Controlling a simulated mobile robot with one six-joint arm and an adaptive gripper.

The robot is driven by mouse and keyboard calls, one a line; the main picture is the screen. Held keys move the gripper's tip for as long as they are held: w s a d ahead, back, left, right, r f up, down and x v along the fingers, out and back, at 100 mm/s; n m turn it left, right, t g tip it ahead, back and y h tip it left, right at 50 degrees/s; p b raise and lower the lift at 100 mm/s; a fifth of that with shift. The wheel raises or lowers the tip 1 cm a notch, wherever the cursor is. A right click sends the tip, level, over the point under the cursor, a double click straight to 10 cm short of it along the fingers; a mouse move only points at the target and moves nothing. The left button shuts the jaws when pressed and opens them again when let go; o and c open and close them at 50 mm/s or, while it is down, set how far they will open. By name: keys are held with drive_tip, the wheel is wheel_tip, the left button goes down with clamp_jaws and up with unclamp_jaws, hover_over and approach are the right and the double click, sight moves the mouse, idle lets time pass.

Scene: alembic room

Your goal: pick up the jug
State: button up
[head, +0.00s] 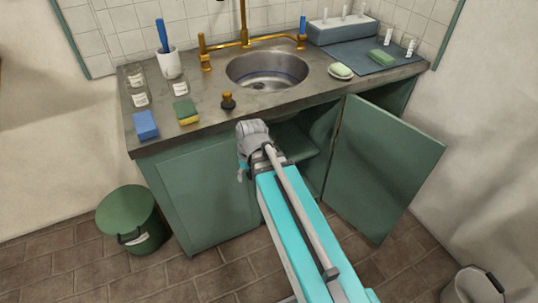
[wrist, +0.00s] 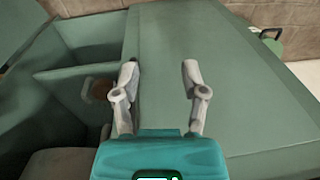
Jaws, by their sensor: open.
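No jug can be made out for certain in either view. In the head view my gripper (head: 252,135) is at the front of the green sink cabinet, beside its open doorway and below the counter edge. In the wrist view my gripper (wrist: 159,70) is open, its two fingers apart with nothing between them. A green cabinet panel (wrist: 190,40) fills the view behind the fingers. A small brownish patch (wrist: 98,90) shows inside the cabinet at the left; I cannot tell what it is. Much of the cabinet interior is hidden by my arm and the door.
The open cabinet door (head: 382,165) juts out at the right. A lidded green bin (head: 132,215) stands on the floor at the left. A grey bucket (head: 472,287) is at the lower right. The counter (head: 215,98) holds a sink (head: 267,70), sponges and a white cup (head: 168,64).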

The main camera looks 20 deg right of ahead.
drive_tip(key=w+d+f+n+t+y+b, duration=0.1)
drive_tip(key=w+d+f+b, duration=0.15)
drive_tip(key=f+b, duration=1.05)
drive_tip(key=w+d+f+n+t+y+b, duration=0.15)
drive_tip(key=w+f+b, duration=0.25)
drive_tip(key=f+b, duration=0.95)
drive_tip(key=w+d+r+n+t+y, duration=0.1)
drive_tip(key=w+d+r+t, duration=0.1)
drive_tip(key=d, duration=0.5)
drive_tip(key=w+d+r+n+t+y, duration=0.2)
drive_tip(key=w+d+r, duration=0.3)
drive_tip(key=d, duration=0.3)
drive_tip(key=w+d+r+n+t+y, duration=0.1)
drive_tip(key=w+d+r+t+y, duration=0.1)
drive_tip(key=w+d, duration=0.3)
drive_tip(key=shift+d+r+n+t, duration=0.35)
drive_tip(key=shift+d+r+t, duration=0.35)
drive_tip(key=shift+d, duration=0.5)
drive_tip(key=shift+w+a, duration=0.1)
